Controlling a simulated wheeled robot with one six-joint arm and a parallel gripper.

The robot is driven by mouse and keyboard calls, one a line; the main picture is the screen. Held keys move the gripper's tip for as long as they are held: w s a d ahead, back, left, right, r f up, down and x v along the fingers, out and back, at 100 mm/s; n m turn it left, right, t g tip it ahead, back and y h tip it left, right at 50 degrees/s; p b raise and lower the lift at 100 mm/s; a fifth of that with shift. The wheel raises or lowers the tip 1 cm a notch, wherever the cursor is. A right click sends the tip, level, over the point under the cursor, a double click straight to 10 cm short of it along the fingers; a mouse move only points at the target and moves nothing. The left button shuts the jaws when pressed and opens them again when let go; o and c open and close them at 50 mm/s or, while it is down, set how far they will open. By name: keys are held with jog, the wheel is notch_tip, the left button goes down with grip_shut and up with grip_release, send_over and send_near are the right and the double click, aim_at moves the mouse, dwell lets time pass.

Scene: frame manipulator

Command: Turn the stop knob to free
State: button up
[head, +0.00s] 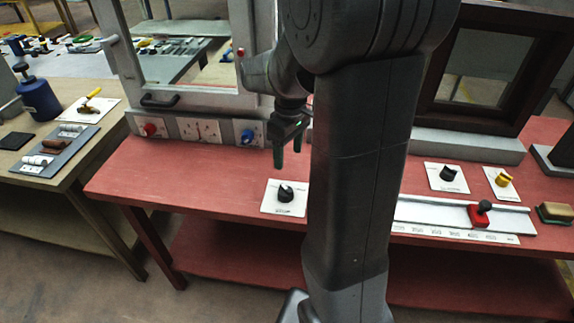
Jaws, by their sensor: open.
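A black knob (286,194) sits on a white plate (270,207) on the red table, left of my arm. My gripper (287,153) points down above and a little behind this knob in the picture. Its two fingers are apart with nothing between them, and it does not appear to touch the knob. A second black knob (448,174) and a yellow knob (503,179) sit on white plates to the right. The plate markings are too small to read, so I cannot tell which knob is the stop knob. My arm hides the middle of the table.
A pale frame (124,55) stands behind, with a red knob (150,129) and a blue knob (247,136) along its base. A dark frame (430,82) stands at right. A slide rail with a red block (479,220) lies at front right. The red table (190,180) is clear at left.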

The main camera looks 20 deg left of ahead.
aim_at(286, 187)
jog(key=f, duration=1.3)
jog(key=shift+s+a+f, duration=0.15)
jog(key=shift+a+f, duration=0.15)
jog(key=shift+f, duration=0.05)
jog(key=c, duration=1)
jog(key=shift+o, duration=0.2)
